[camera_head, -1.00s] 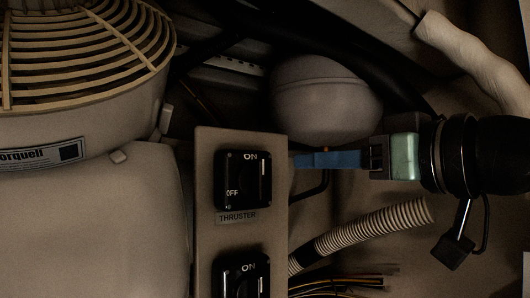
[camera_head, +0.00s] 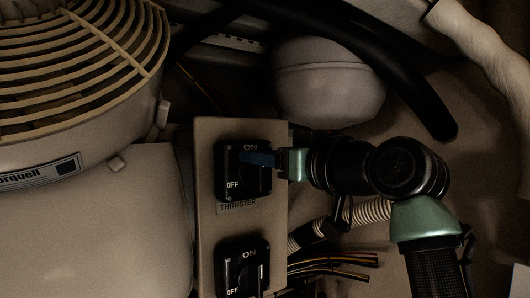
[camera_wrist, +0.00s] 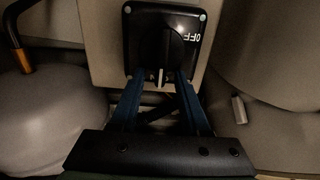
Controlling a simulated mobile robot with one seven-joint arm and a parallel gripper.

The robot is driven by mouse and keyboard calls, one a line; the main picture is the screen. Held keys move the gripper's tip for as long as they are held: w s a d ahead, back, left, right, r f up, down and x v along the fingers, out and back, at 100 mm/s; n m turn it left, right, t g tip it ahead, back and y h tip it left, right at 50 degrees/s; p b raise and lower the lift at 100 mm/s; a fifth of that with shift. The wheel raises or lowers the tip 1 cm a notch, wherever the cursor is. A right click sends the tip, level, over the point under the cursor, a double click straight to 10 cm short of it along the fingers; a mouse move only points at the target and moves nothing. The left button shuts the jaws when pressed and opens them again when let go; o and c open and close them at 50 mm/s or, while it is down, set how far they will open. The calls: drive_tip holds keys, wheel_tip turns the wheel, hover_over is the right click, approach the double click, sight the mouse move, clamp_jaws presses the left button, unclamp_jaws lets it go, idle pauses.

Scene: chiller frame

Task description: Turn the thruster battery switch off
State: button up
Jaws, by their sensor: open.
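The thruster battery switch (camera_head: 228,172) is a black square plate with ON and OFF marks on a beige panel (camera_head: 208,225), above a THRUSTER label (camera_head: 237,206). In the wrist view the switch (camera_wrist: 136,30) shows a black knob (camera_wrist: 165,45) with a pale mark at its lower end and OFF to its right. My gripper (camera_head: 243,158), with blue fingers, reaches over the switch from the right, near ON. In the wrist view my gripper (camera_wrist: 166,75) is open, one finger at each side of the knob's lower end. Contact cannot be told.
A second, similar switch (camera_head: 230,262) sits below on the panel. A fan housing with a slatted grille (camera_head: 85,60) is at left. A ribbed hose (camera_head: 374,209) and several wires (camera_head: 340,265) lie at right, below my arm. A rounded tank (camera_head: 325,90) is behind.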

sight(239, 174)
clamp_jaws()
drive_tip(key=shift+n, duration=0.3)
drive_tip(key=n+b, duration=0.1)
drive_tip(key=n, duration=0.2)
drive_tip(key=s+a+n+b, duration=0.1)
drive_tip(key=n+b, duration=0.1)
drive_tip(key=n, duration=0.1)
drive_tip(key=f+n+b, duration=0.1)
drive_tip(key=n, duration=0.2)
drive_tip(key=shift+s+a+f, duration=0.1)
drive_tip(key=shift+s+a, duration=0.05)
drive_tip(key=shift+a, duration=0.2)
drive_tip(key=n+b, duration=0.1)
drive_tip(key=n, duration=0.1)
drive_tip(key=f+n+b, duration=0.1)
drive_tip(key=n, duration=0.1)
drive_tip(key=shift+s+a+n, duration=0.15)
drive_tip(key=shift+a+n, duration=0.05)
drive_tip(key=shift+n, duration=0.1)
drive_tip(key=shift+f+n+b, duration=0.2)
drive_tip(key=shift+n+b, duration=0.05)
drive_tip(key=shift+n, duration=0.65)
drive_tip(key=shift+f+n+b, duration=0.15)
drive_tip(key=shift+n+b, duration=0.05)
drive_tip(key=shift+n, duration=0.7)
